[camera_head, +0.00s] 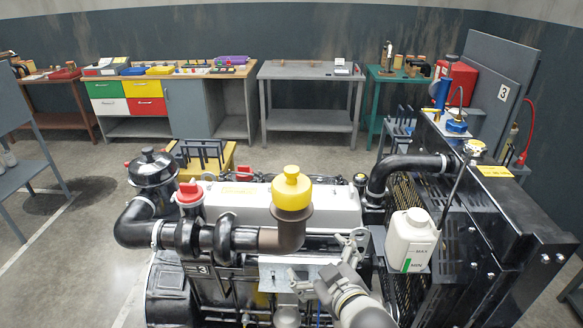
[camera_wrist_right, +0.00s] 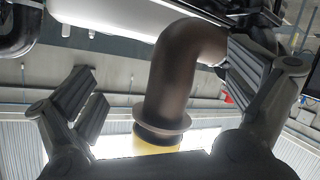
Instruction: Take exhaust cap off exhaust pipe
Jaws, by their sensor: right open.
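The yellow exhaust cap (camera_head: 291,188) sits upright on top of the brown exhaust pipe (camera_head: 285,236), which bends up from the engine. In the right wrist view the pipe (camera_wrist_right: 180,75) runs down the middle, and the cap (camera_wrist_right: 153,148) shows at the bottom edge, beyond the pipe's flange and partly cut off. My right gripper (camera_head: 328,268) is open and empty, below and slightly right of the cap in the head view. In the wrist view its fingers stand apart on either side of the pipe, and I see no contact. My left gripper is not in view.
The engine's white cover (camera_head: 239,200) lies behind the pipe. A red cap (camera_head: 188,193) and a black air filter (camera_head: 152,167) stand to the left. A white coolant bottle (camera_head: 409,240) and the radiator (camera_head: 500,225) stand to the right. Workbenches line the back wall.

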